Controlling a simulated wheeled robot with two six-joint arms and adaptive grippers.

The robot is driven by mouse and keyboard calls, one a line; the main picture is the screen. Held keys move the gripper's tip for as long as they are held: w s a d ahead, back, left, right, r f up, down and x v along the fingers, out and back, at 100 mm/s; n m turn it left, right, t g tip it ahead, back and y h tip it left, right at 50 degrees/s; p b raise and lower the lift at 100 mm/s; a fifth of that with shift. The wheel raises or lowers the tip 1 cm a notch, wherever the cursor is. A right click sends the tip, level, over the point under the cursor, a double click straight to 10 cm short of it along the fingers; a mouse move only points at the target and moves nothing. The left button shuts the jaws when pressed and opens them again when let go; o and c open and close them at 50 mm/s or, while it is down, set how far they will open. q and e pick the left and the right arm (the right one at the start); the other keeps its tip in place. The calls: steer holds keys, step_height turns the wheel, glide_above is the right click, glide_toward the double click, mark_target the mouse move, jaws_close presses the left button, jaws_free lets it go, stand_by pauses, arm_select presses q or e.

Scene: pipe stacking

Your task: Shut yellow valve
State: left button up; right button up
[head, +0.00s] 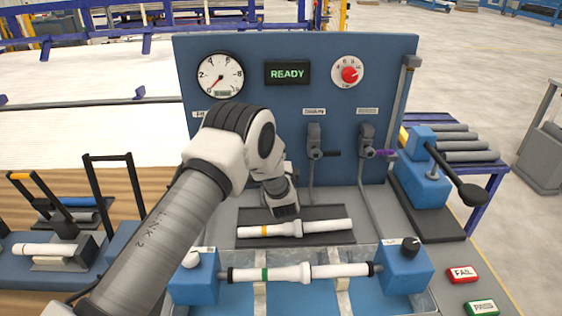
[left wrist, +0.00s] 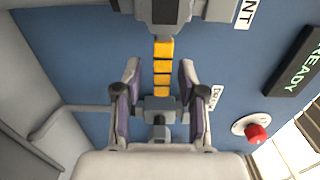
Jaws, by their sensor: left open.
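The yellow valve handle (left wrist: 163,66) shows in the left wrist view as a yellow banded lever. It runs from a grey valve body (left wrist: 165,12) at the top down between my fingers. My left gripper (left wrist: 160,75) is open, with one finger on each side of the handle. Gaps show on both sides, and I cannot tell how deep the handle lies between the fingers. In the head view my left arm hides this valve and the gripper fingers. My right gripper is in no view.
The blue panel carries a READY display (head: 287,72), a gauge (head: 220,76) and a red knob (head: 349,74). To the right are a black-handled valve (head: 315,145) and a purple-handled valve (head: 368,142). White pipes lie below: one on a dark mat (head: 295,228), one between blue clamps (head: 300,272).

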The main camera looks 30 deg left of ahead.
arm_select(q)
steer(key=v, duration=1.1)
steer(key=shift+s, duration=0.3)
steer(key=shift+d, duration=0.1)
